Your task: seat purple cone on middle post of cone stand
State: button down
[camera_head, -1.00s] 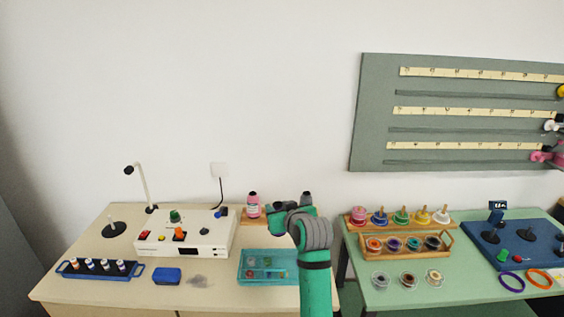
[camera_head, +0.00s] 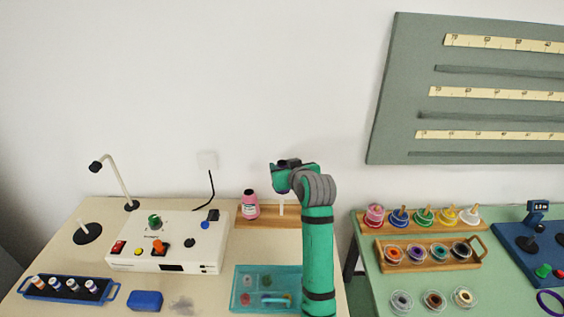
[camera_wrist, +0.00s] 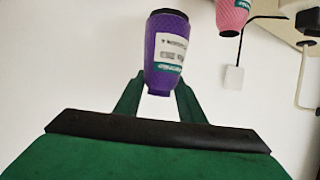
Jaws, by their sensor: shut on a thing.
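The purple cone (camera_wrist: 166,50) is between the two fingers of my gripper (camera_wrist: 157,85) in the wrist view, gripped near its narrow end. Its wide dark end points to the top of that picture. In the head view my gripper (camera_head: 282,182) is raised above the wooden cone stand (camera_head: 240,222), and I cannot make out the purple cone there. A pale post (camera_head: 282,207) stands bare on the stand below my gripper. A pink cone (camera_head: 250,206) sits to its left and also shows in the wrist view (camera_wrist: 234,14). My arm hides the stand's right part.
A teal tray (camera_head: 238,290) lies in front of the stand, partly behind my arm. A white control box (camera_head: 135,255) stands to the left. A green table with spool racks (camera_head: 430,262) is to the right. The wall behind carries an outlet (camera_head: 207,160).

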aim_at(282, 194)
jog(key=shift+s+a+f, duration=0.1)
jog(key=shift+f, duration=0.95)
jog(key=shift+s+a+f, duration=0.1)
jog(key=shift+f, duration=4.45)
jog(key=shift+f, duration=0.1)
jog(key=c, duration=1.1)
grip_release()
jog(key=shift+d, duration=0.15)
